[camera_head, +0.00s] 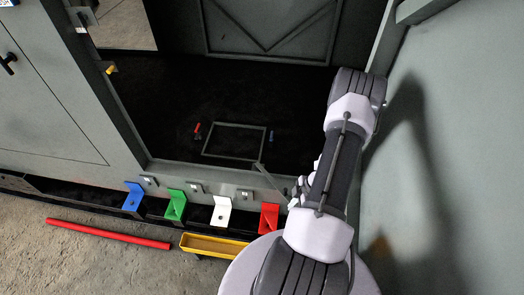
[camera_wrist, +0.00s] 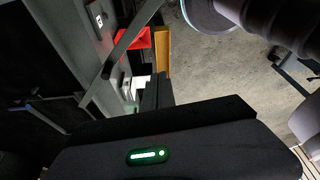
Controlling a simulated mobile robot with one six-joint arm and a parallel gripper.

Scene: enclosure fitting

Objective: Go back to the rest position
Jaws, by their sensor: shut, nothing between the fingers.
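My gripper (camera_wrist: 157,92) shows in the wrist view as a dark body with a green light and dark fingers close together, with nothing seen between them. In the head view my arm comes up from the bottom right and hides most of the gripper, which is low beside the enclosure's front sill. The red bracket (camera_head: 269,217) stands just left of my arm; it also shows beyond the fingers in the wrist view (camera_wrist: 135,40). A thin grey bar (camera_head: 268,179) slants close to my arm and crosses the wrist view.
White (camera_head: 221,211), green (camera_head: 175,205) and blue (camera_head: 133,196) brackets stand along the sill. A yellow tray (camera_head: 213,246) and a red rod (camera_head: 108,234) lie in front on the floor. The enclosure's right wall (camera_head: 460,150) is close to my arm. Its dark interior (camera_head: 165,110) is largely open.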

